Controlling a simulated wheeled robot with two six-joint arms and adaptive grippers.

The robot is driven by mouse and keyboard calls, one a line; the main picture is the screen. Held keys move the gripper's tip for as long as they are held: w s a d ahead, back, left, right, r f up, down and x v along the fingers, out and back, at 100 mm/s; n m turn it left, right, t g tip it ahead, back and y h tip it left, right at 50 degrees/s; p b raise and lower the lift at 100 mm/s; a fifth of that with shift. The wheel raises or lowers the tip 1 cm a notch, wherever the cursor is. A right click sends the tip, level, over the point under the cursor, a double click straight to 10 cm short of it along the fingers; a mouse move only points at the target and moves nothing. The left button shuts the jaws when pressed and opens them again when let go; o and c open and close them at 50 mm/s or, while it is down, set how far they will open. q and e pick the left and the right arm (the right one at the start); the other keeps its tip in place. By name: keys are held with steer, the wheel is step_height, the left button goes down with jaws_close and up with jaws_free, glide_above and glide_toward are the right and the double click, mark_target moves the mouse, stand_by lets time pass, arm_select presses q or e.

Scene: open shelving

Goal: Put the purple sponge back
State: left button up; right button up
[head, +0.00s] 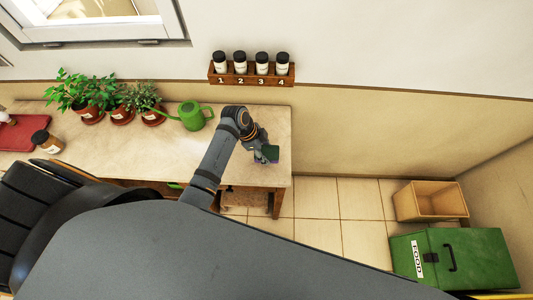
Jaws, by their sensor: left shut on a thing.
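My left arm reaches up over the right end of the table. My left gripper (262,151) is shut on the purple sponge (271,154). The sponge shows a dark green face and a little purple at its edge, and the fingers hide part of it. It is near the table's right end; I cannot tell its height above the surface. My right gripper is not in view.
The table (150,140) carries potted plants (85,95), a green watering can (193,115), a jar (47,141) and a red tray (18,133). A numbered rack (250,80) holds several jars on the wall. A wooden box (430,201) and green FOOD bin (465,255) stand right.

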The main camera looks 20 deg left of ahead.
mark_target(267, 156)
arm_select(q)
steer(key=shift+w+d+f, duration=0.15)
steer(key=shift+f, duration=0.05)
step_height(267, 156, down, 2)
steer(key=shift+f, duration=0.25)
steer(key=shift+w+f, duration=0.1)
steer(key=shift+f, duration=0.3)
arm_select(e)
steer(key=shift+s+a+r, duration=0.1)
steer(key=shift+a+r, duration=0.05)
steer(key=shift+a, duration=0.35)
arm_select(q)
steer(key=shift+f, duration=0.2)
steer(key=o, duration=1.2)
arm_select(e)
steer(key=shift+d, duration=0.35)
arm_select(q)
steer(key=shift+r, duration=0.15)
